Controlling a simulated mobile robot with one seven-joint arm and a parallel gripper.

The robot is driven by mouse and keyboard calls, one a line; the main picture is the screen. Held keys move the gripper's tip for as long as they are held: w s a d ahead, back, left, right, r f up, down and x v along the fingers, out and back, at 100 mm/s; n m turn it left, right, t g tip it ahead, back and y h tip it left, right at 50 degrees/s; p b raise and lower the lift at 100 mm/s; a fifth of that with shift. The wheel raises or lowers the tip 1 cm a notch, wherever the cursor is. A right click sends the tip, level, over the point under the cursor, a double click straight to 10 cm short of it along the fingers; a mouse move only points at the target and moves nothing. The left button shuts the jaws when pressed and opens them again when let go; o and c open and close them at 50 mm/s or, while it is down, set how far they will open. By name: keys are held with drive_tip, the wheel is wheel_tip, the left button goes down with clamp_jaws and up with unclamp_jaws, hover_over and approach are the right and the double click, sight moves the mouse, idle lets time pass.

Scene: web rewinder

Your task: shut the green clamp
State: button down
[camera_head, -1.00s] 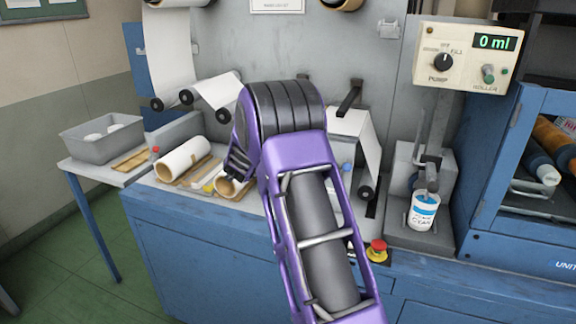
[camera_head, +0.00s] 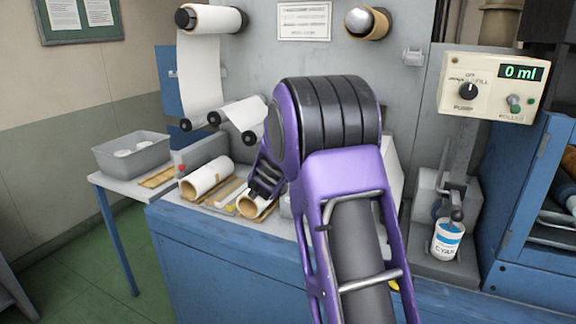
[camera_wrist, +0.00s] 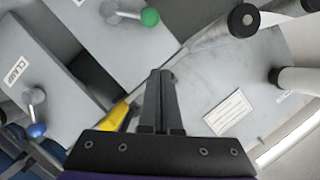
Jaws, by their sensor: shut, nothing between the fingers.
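The green clamp shows in the wrist view as a lever with a green ball knob (camera_wrist: 150,16) at the top, on a grey plate. Its lever reaches left from the knob to a pale pivot. My gripper (camera_wrist: 161,74) is shut and empty, its dark fingers pointing up the wrist picture. The fingertips lie below the green knob in the picture and apart from it. In the head view my purple arm covers the middle of the machine, and I cannot make out the green clamp there.
A blue-knobbed lever (camera_wrist: 37,130) sits at left in the wrist view, near a label. A yellow part (camera_wrist: 116,115) lies beside my fingers. Rollers (camera_wrist: 243,20) are at upper right.

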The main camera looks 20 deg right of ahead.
drive_tip(key=shift+v, duration=2.15)
drive_tip(key=shift+w+a+r, duration=0.1)
drive_tip(key=shift+r, duration=0.1)
